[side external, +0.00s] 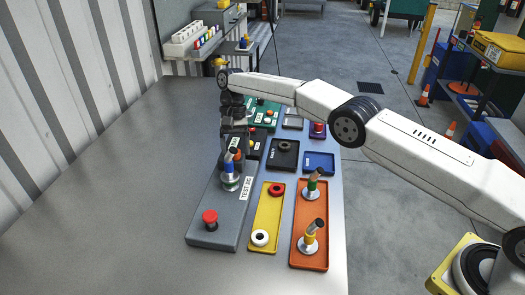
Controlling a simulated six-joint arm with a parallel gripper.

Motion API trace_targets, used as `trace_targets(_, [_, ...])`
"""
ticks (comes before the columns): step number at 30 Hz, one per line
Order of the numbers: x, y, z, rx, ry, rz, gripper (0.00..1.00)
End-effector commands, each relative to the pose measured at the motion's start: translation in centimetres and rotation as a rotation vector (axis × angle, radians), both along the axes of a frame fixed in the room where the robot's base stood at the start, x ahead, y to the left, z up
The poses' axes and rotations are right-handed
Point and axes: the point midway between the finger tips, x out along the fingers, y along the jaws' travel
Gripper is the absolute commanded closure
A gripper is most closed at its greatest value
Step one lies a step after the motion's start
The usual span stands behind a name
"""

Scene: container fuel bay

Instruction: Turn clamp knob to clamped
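The grey test jig (212,236) lies on the metal table, with a red push button (210,217) at its near end. A fitting with a blue upper part and a green band (231,174) stands upright on the jig. A small orange-red part (237,153) shows just behind it; I cannot tell whether this is the clamp knob. My gripper (227,140) points down at the far end of the jig, close behind the blue fitting. Its fingertips are dark and small, partly hidden, so their opening and any contact are unclear.
A yellow tray (264,215) holds a red ring and a white ring. Black (284,168) and blue (319,169) trays lie farther back. A corrugated wall stands at left; the table's left side is clear.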

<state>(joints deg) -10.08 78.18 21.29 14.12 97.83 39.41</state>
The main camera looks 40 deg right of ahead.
Motion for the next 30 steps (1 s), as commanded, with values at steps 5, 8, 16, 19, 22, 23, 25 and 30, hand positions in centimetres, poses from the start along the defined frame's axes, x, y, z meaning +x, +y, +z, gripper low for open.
trace_targets(5, [0.0,0.1,0.0,0.001,0.002,0.001,0.22])
trace_targets(8, [-0.1,0.1,0.0,0.001,0.002,0.001,0.22])
trace_targets(16, [0.0,0.1,0.8,0.002,0.000,0.001,0.22])
trace_targets(19, [0.0,0.1,1.7,0.002,0.000,0.001,0.22])
trace_targets(22, [0.0,0.1,2.8,0.001,-0.002,0.000,0.22])
trace_targets(23, [0.0,0.1,3.1,0.001,-0.002,0.000,0.22])
trace_targets(25, [-0.1,0.1,3.3,0.001,0.001,0.001,0.22])
trace_targets(30, [-0.4,0.0,3.7,0.001,0.002,0.000,0.22])
